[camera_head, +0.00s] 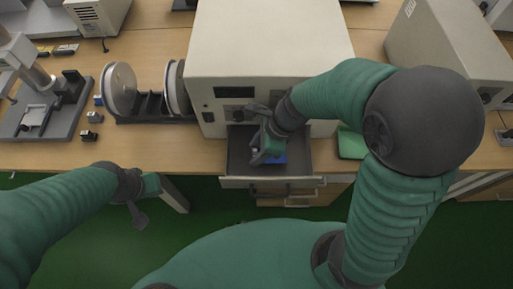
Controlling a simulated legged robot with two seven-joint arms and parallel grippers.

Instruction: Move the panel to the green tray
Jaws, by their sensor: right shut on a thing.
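The blue panel (277,159) is inside the grey open drawer (236,150) of a large white machine (262,45). My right gripper (265,153) reaches down into the drawer and is shut on the panel, hiding most of it. The green tray (351,144) lies on the bench to the right of the drawer, partly covered by my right arm. My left gripper (139,216) hangs in front of the bench, away from the panel and tray. Its fingers are too small to tell whether it is open or shut.
To the left, a rack (150,107) holds round white discs, and a grey test stand (38,108) sits near small dark blocks. Another white machine (450,40) stands at the right. The drawer juts past the bench's front edge.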

